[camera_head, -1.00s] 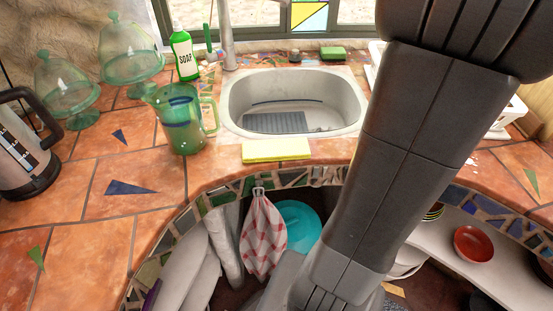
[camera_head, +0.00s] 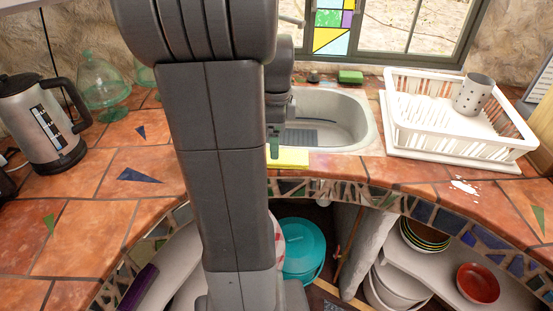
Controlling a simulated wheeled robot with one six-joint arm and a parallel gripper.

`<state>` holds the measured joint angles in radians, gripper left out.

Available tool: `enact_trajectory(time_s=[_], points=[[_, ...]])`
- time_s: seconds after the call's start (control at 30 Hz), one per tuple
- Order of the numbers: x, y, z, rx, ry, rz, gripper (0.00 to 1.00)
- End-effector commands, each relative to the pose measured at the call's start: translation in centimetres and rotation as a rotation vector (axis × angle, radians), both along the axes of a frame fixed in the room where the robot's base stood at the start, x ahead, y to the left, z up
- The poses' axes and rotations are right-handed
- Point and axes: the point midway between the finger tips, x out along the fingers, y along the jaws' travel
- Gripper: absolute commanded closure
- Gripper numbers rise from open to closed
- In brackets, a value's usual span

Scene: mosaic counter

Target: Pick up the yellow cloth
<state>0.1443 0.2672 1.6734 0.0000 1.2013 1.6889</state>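The yellow cloth (camera_head: 292,157) lies flat on the tiled counter at the front rim of the sink. Its left part is hidden behind my arm. My gripper (camera_head: 275,150) is partly seen past the right side of my arm, above or at the left visible end of the cloth. Its fingers are mostly hidden, so I cannot tell whether they are open or touching the cloth.
The sink (camera_head: 362,122) is just behind the cloth. A white dish rack (camera_head: 455,146) with a grey cup (camera_head: 473,94) stands to the right. A kettle (camera_head: 45,128) and a green glass dome (camera_head: 100,80) are on the left. A green sponge (camera_head: 350,76) lies behind the sink.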

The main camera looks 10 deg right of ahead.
Motion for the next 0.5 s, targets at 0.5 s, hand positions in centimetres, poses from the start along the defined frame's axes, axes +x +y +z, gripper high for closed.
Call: enact_trajectory(time_s=[0.5], points=[[0.0,-0.4,-5.5,0.001,0.002,0.000,0.15]])
